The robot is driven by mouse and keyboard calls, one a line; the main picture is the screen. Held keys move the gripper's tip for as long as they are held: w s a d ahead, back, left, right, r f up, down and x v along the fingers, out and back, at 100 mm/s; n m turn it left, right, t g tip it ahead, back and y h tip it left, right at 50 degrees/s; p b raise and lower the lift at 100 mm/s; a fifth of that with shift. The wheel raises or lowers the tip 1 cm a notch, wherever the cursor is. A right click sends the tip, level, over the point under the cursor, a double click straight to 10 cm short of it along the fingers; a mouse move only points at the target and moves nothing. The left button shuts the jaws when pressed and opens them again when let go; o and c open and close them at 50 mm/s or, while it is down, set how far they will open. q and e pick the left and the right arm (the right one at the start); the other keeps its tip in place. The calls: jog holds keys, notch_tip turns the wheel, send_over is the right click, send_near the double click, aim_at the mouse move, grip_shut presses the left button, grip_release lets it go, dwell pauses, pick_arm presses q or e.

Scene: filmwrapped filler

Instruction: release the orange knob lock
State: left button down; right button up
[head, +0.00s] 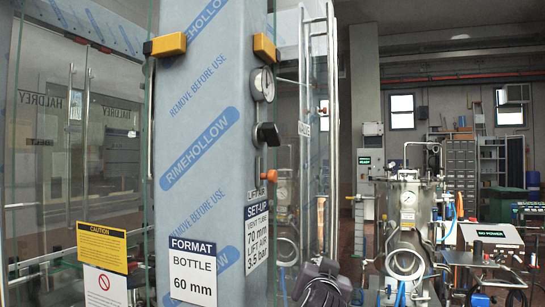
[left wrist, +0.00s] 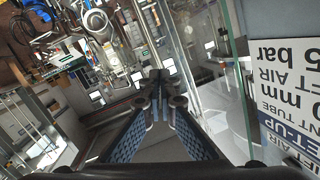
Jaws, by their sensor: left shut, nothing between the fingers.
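The orange knob (head: 271,174) is small and sits on the narrow right side of the film-wrapped column (head: 205,120), just above the SET-UP label (head: 257,232). A black knob (head: 267,134) and a round gauge (head: 262,84) are above it. My left gripper (left wrist: 160,85) is shut and empty, its fingers meeting in the middle of the left wrist view. In the head view a dark grey part that looks like this gripper shows at the bottom, right of the column and below the orange knob, apart from it. I cannot make out the knob in the left wrist view.
Glass panels (head: 30,150) with a caution sign (head: 103,247) stand left of the column. Upright metal rails (head: 332,110) and glass rise on its right. A steel tank (head: 408,205) with hoses stands farther back at right. The left wrist view shows the SET-UP label (left wrist: 290,85) close at right.

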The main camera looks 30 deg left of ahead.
pick_arm(q)
jog(key=s+r+n+t+y+p, duration=0.1)
jog(key=s+r+n+y, duration=0.1)
jog(key=s+r, duration=0.7)
jog(key=s+a+r+n+t+y+p, duration=0.1)
jog(key=s+r+n+y+p, duration=0.1)
jog(key=s+r, duration=0.8)
notch_tip(320, 180, up, 5)
jog(key=shift+s+f+n+t, duration=0.15)
jog(key=shift+n+t, duration=0.15)
jog(key=shift+n, duration=0.3)
jog(key=shift+a, duration=0.1)
jog(key=w+a+f+p, duration=0.1)
jog(key=w+a+p, duration=0.5)
jog(key=w, duration=0.4)
jog(key=shift+p, duration=0.4)
